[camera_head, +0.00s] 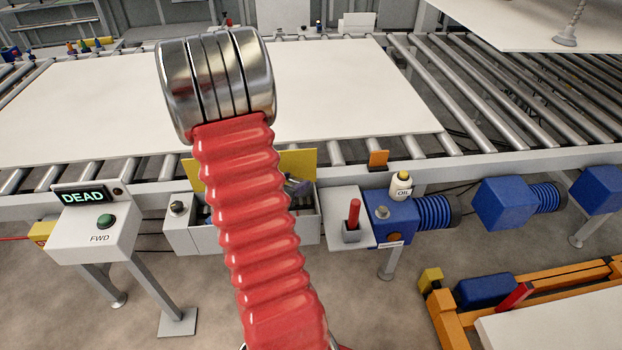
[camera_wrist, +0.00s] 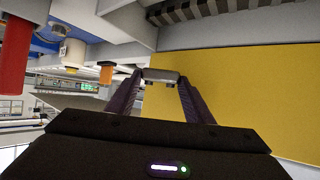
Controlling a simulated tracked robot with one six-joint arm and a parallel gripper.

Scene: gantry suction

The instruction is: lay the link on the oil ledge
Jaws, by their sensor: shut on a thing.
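My gripper (camera_wrist: 160,82) is shut on a small grey link (camera_wrist: 162,75), held crosswise between the dark fingertips in the wrist view. In the head view my gripper (camera_head: 297,186) shows only partly behind my red bellows arm, over the grey bin and in front of its yellow panel; the link cannot be made out there. The oil bottle (camera_head: 400,186) stands on the blue motor housing to the right; it also shows in the wrist view (camera_wrist: 75,52). A pale flat ledge (camera_head: 340,196) lies between bin and motor, apart from my gripper. I cannot tell whether this is the oil ledge.
A red lever (camera_head: 354,214) stands on the pale ledge. The yellow panel (camera_wrist: 240,95) is close on the right in the wrist view. An orange block (camera_head: 378,159) sits on the conveyor rail. A control box (camera_head: 95,228) reading DEAD stands left of the bin (camera_head: 184,238).

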